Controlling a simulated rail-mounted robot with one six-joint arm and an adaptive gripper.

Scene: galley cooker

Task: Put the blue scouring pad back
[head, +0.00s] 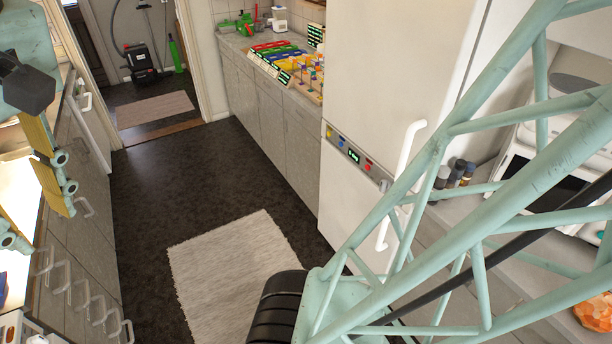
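I cannot make out the blue scouring pad for certain. A small blue patch (2,288) shows at the left edge, cut off by the frame and too small to identify. What looks like my gripper (40,222), with yellow and teal jointed parts, hangs at the left edge beside the counter fronts.
A white fridge (385,70) with a white handle stands right of centre. A counter (255,45) with coloured trays runs behind it. A pale rug (230,270) lies on the dark, otherwise clear floor.

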